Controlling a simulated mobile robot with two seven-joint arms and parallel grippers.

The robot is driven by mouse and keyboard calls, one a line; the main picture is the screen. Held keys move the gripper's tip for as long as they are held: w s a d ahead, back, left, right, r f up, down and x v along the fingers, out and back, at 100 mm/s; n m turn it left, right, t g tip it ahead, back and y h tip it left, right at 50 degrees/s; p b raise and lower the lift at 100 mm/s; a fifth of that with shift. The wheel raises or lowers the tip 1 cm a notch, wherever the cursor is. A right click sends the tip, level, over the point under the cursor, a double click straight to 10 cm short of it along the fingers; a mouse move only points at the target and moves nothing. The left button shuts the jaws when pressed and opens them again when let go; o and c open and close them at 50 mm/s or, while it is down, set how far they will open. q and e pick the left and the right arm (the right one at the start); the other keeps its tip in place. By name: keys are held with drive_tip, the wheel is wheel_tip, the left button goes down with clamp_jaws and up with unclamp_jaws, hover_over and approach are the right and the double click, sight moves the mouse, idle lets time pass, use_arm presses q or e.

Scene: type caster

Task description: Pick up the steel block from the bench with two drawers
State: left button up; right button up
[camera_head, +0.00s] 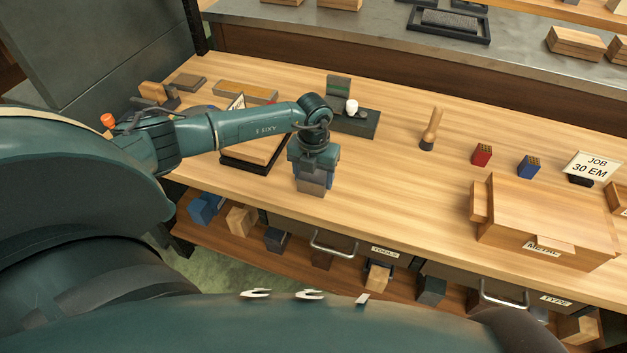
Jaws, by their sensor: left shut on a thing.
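My left gripper (312,170) points down over the front part of the wooden bench (400,190), left of the middle. It is shut on a small grey block, the steel block (311,187), whose lower part shows beneath the fingers. I cannot tell whether the block touches the bench top or hangs just above it. The bench has two drawers below its front edge, one labelled TOOLS (385,253) and one labelled TYPE (556,300). My right gripper is not in view.
A dark stand with a white knob (352,107) is behind my gripper, and a framed tray (255,155) is to its left. A wooden-handled tool (431,130), red block (482,154), blue block (529,166) and wooden METAL box (545,225) stand right. The bench between is clear.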

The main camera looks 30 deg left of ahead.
use_arm(q)
clamp_jaws()
drive_tip(key=shift+w+r, duration=0.15)
idle(0.4)
drive_tip(key=shift+r, duration=0.1)
